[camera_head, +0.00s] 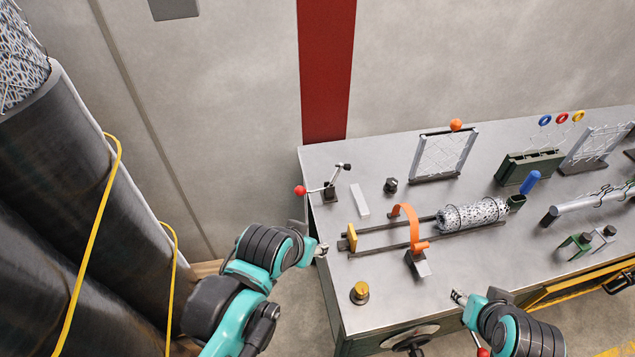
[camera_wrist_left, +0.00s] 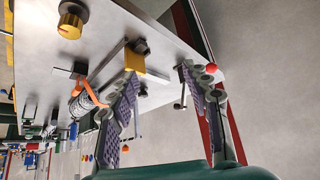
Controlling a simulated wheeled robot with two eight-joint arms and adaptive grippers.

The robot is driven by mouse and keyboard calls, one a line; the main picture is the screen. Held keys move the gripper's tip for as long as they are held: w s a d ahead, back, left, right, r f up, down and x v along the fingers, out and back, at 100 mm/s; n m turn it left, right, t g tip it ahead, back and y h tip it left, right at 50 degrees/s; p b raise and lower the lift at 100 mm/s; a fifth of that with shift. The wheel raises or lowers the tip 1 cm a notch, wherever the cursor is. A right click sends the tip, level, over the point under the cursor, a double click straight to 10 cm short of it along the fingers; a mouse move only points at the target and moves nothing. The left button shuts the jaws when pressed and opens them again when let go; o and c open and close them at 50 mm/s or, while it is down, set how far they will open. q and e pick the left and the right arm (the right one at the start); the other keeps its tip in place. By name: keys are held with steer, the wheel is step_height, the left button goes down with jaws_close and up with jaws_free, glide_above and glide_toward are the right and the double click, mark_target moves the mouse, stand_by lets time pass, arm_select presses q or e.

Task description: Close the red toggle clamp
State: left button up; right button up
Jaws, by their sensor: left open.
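The red toggle clamp (camera_head: 329,191) stands on the table's left back corner. Its red ball (camera_head: 300,190) sits at the end of a lever that sticks out to the left, near the table edge. A second arm rises to a black tip on the right. In the left wrist view the red ball (camera_wrist_left: 211,68) shows beside one finger, which partly hides the clamp. My left gripper (camera_head: 320,250) is open and empty at the table's left edge, nearer the front than the clamp and apart from it. My right gripper (camera_head: 458,297) is at the front edge; its jaw opening is unclear.
A rail fixture with a yellow block (camera_head: 351,237), an orange hoop (camera_head: 409,225) and a mesh cylinder (camera_head: 473,214) lies right of my left gripper. A grey bar (camera_head: 360,200) lies beside the clamp. A yellow knob (camera_head: 360,292) stands near the front left.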

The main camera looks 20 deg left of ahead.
arm_select(q)
steer(key=w+a+r+m+g, duration=0.2)
steer(key=w+a+r+m, duration=0.1)
steer(key=w, duration=0.3)
steer(key=m+g+h+p, duration=0.2)
steer(key=m+h, duration=0.2)
steer(key=m, duration=0.4)
glide_toward(298, 188)
step_height(298, 188, down, 2)
steer(key=x, duration=0.2)
steer(key=b+x, duration=0.1)
steer(key=x, duration=0.2)
steer(key=b+x, duration=0.1)
steer(key=x, duration=0.2)
steer(key=shift+w+d+r, duration=0.2)
steer(key=shift+w+d, duration=0.05)
steer(key=shift+d, duration=0.1)
steer(key=shift+g, duration=0.3)
jaws_close()
